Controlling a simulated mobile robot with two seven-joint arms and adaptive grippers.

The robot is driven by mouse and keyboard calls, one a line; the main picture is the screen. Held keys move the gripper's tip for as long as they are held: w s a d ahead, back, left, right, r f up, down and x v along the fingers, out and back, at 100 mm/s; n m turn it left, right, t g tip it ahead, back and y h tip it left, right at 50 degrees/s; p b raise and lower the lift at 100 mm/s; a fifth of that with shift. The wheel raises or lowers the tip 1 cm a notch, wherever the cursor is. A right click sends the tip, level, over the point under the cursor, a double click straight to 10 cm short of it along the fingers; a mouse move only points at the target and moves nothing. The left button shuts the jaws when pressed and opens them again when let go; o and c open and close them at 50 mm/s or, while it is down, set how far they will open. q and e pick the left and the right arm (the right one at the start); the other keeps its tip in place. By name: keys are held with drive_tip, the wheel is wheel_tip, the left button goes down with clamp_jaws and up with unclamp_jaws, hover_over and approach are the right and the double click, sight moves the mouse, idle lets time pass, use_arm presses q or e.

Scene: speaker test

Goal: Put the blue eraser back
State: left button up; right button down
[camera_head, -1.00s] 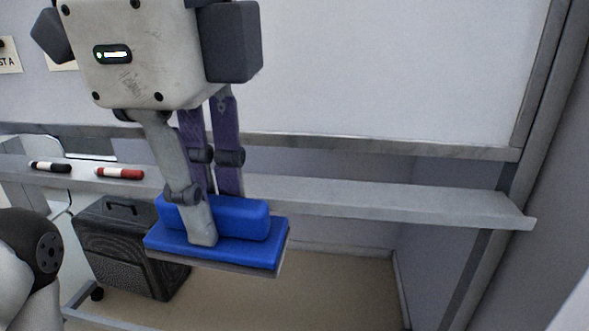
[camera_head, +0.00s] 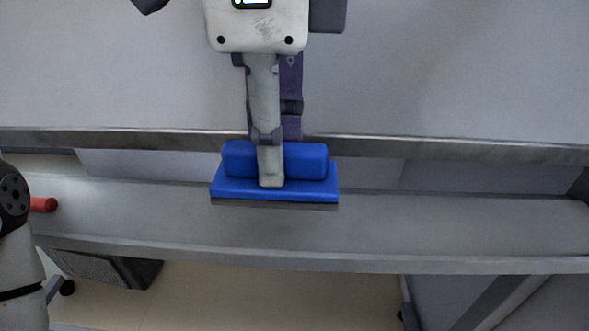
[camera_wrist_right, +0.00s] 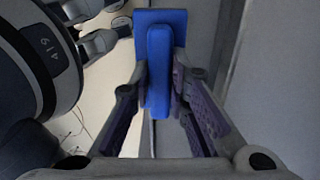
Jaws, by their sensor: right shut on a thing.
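The blue eraser (camera_head: 308,162) has a raised grip block on a flat blue base with a grey underside. In the head view it is level over the middle of the grey whiteboard ledge (camera_head: 450,225), close to the board. I cannot tell whether it touches the ledge. My right gripper (camera_head: 271,168) reaches down from above and is shut on the grip block; its rear finger is partly hidden. In the right wrist view the eraser (camera_wrist_right: 158,25) lies between the two fingers. My left arm shows at the left edge of the head view, but its gripper does not.
A red marker (camera_head: 43,204) lies on the ledge at the left, partly hidden by my left arm. The whiteboard (camera_head: 450,60) rises behind the ledge. A black box (camera_head: 100,268) stands on the floor below. The ledge is clear right of the eraser.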

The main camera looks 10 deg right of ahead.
sight(309, 175)
drive_tip(key=d+f, duration=0.1)
drive_tip(key=w+d+f, duration=0.1)
drive_tip(key=f, duration=0.1)
drive_tip(key=d+f, duration=0.1)
drive_tip(key=f, duration=0.1)
drive_tip(key=shift+w+d, duration=0.25)
drive_tip(key=shift+d, duration=0.05)
wheel_tip(309, 175, down, 3)
drive_tip(key=shift+d+f, duration=0.1)
drive_tip(key=shift+d, duration=0.05)
drive_tip(key=shift+w+f, duration=0.1)
drive_tip(key=shift+f, duration=0.1)
drive_tip(key=c, duration=1.5)
unclamp_jaws()
drive_tip(key=shift+c, duration=0.2)
wheel_tip(309, 175, up, 12)
